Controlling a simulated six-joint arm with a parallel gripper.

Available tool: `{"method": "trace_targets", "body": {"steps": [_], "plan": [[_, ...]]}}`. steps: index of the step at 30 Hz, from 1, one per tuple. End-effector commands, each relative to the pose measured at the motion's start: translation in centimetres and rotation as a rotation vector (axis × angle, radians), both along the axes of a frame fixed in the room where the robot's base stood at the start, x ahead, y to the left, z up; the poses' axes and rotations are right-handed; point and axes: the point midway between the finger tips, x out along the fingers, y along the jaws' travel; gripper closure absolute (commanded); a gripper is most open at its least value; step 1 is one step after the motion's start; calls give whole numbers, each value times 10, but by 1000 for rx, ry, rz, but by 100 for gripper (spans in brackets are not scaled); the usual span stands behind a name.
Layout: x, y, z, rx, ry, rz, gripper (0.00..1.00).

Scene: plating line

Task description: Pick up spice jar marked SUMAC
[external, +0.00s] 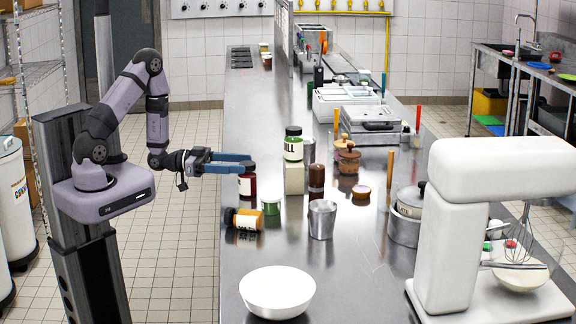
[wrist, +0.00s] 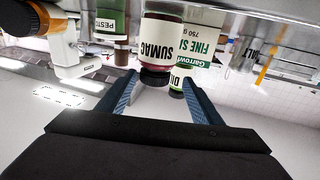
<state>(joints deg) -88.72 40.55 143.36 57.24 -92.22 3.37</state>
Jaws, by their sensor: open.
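The SUMAC jar (external: 247,187) stands upright on the steel counter. It has a dark red body, a white label and a dark lid. In the wrist view, which looks upside down, the SUMAC jar (wrist: 161,42) shows with its label facing me, lid downward in the picture. My gripper (external: 251,164) is open and empty, with blue fingers reaching level over the counter edge at about the jar's lid height. In the wrist view my gripper (wrist: 158,82) has its fingertips to either side of the lid. The external view partly hides the jar's top behind the fingers.
An orange-filled jar (external: 248,219) lies on its side nearby, beside a green PESTO jar (external: 271,207). Behind, a green DILL jar (external: 293,149) sits on the FINE SALT box (external: 294,178). A brown mill (external: 316,183) and steel cup (external: 322,221) stand to the right.

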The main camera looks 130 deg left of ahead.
Motion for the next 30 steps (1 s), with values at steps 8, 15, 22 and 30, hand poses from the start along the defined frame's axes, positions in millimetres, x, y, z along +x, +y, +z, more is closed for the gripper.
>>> {"method": "trace_targets", "body": {"steps": [8, 15, 22, 30], "plan": [[17, 9, 2, -1, 0, -4, 40], [23, 11, 2, -3, 1, -4, 40], [49, 18, 6, -3, 1, -8, 40], [66, 30, 3, -3, 2, -3, 40]]}}
